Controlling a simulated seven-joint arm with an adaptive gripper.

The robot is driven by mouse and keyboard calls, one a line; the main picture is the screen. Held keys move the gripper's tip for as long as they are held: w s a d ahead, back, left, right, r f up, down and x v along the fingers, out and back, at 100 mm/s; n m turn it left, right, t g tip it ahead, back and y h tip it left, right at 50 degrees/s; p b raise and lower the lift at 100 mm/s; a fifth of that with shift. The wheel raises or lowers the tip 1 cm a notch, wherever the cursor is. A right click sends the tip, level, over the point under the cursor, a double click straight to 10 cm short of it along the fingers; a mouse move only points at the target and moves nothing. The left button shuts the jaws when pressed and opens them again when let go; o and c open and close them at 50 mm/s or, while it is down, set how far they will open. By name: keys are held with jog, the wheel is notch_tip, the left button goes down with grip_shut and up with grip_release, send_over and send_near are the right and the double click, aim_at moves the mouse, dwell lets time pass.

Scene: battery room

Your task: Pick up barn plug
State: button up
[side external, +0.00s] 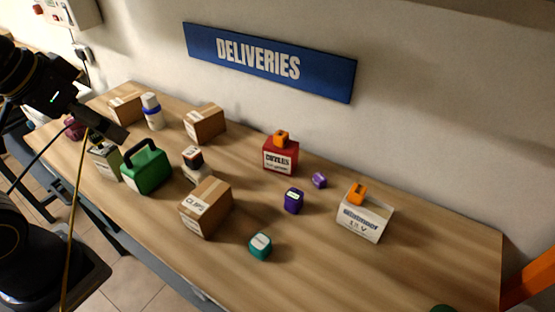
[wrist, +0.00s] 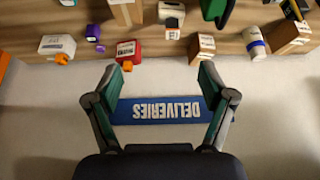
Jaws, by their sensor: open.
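I cannot read the word "barn" on anything, so I cannot tell which thing is the barn plug. An orange plug-like piece (side external: 281,137) sits on a red labelled container (side external: 280,158). Another orange piece (side external: 357,194) sits on a white labelled block (side external: 363,222). The red container (wrist: 127,50) and white block (wrist: 57,43) also show in the wrist view. My gripper (wrist: 163,74) is open and empty, its fingers spread before the wall. In the side view it (side external: 110,130) is at the left end of the table, apart from both orange pieces.
The table (side external: 430,260) also holds a green canister (side external: 146,168), cardboard boxes (side external: 207,210), a purple cube (side external: 293,201), a small purple piece (side external: 319,180), a teal cube (side external: 260,246) and a white bottle (side external: 152,112). A blue DELIVERIES sign (side external: 269,61) hangs on the wall behind. The front right is mostly clear.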

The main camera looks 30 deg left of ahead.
jog(key=c, duration=0.3)
